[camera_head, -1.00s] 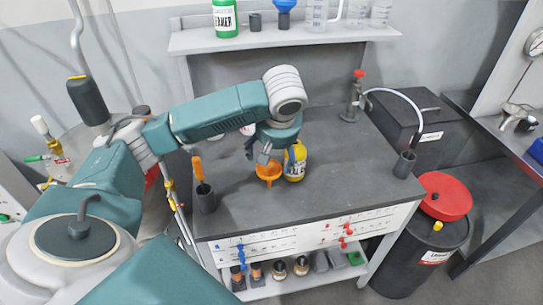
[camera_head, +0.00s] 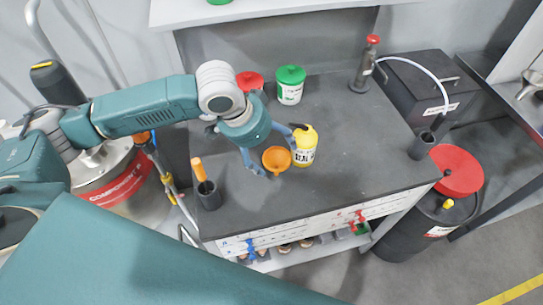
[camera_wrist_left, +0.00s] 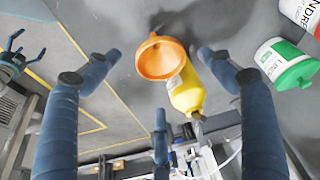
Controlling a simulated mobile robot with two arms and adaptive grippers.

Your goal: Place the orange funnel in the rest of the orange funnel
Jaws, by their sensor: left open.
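The orange funnel (camera_head: 277,160) is on the grey bench top, close beside a yellow bottle (camera_head: 304,147). In the left wrist view the funnel (camera_wrist_left: 160,58) shows its wide mouth, with the bottle (camera_wrist_left: 187,92) just below it. My left gripper (camera_head: 268,150) is over the bench at the funnel. Its blue fingers are spread around the funnel and the bottle in the left wrist view (camera_wrist_left: 160,70), open and holding nothing. I cannot tell how far the fingers are from the funnel. I cannot make out the orange funnel's rest. My right gripper is not in view.
A green-lidded white tub (camera_head: 290,88) and a red-lidded tub (camera_head: 249,82) stand behind the gripper. A dark cup (camera_head: 208,195) with an orange-handled tool is at the front left. A dark hose cup (camera_head: 422,146) is at the right. The bench middle right is clear.

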